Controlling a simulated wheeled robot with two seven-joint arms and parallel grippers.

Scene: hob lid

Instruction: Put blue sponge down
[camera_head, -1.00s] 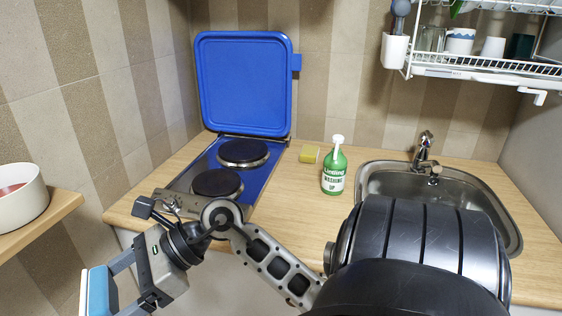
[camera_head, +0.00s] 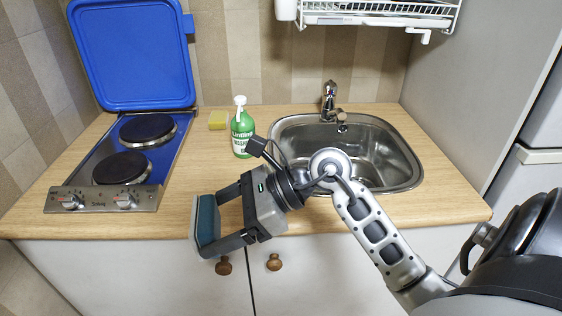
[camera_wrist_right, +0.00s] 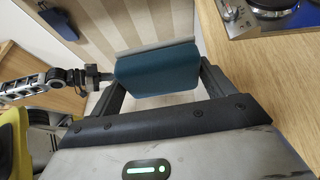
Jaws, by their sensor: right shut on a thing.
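The blue sponge (camera_head: 207,222) is a flat dark teal-blue block, held upright between the fingers of my right gripper (camera_head: 212,224). The gripper is shut on it in the air, at the counter's front edge in the head view. The sponge also fills the upper middle of the right wrist view (camera_wrist_right: 158,68), between both fingers. The wooden counter (camera_head: 170,215) is behind it in the head view. My left arm seems to show at the left of the wrist view; its gripper end is partly hidden behind the sponge.
The hob (camera_head: 124,160) has its blue lid (camera_head: 133,55) raised. A yellow sponge (camera_head: 218,119) and a green washing-up bottle (camera_head: 241,130) stand at the back. The sink (camera_head: 385,150) lies to the right. Bare counter lies between hob and bottle.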

